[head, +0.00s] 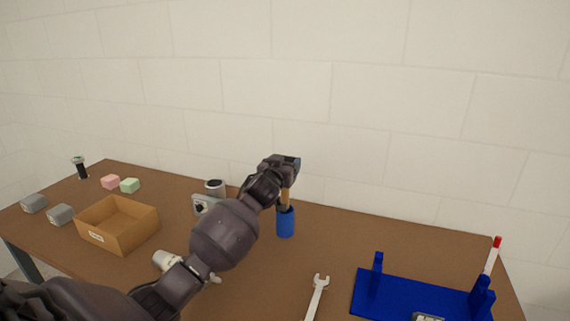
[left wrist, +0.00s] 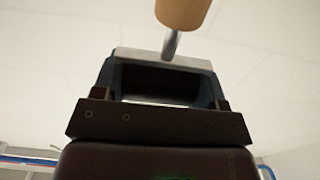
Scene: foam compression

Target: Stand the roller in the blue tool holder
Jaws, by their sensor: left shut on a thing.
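The blue tool holder (head: 286,223) is a small upright blue cup on the table, right of the middle. My left gripper (head: 288,163) is above it, shut on the roller. The roller's tan handle (head: 285,197) points down from the gripper, and its lower end is at or inside the holder's mouth; its depth cannot be told. In the left wrist view the tan handle (left wrist: 183,12) and a thin metal rod show beyond the gripper (left wrist: 165,82). The roller's head is not clearly visible. My right gripper is not in view.
A cardboard box (head: 118,224), grey blocks (head: 60,215), pink (head: 111,182) and green (head: 130,185) blocks stand left. A grey device (head: 204,203) and a white cylinder (head: 166,260) are near my arm. A wrench (head: 317,296) and blue rack (head: 400,293) lie front right.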

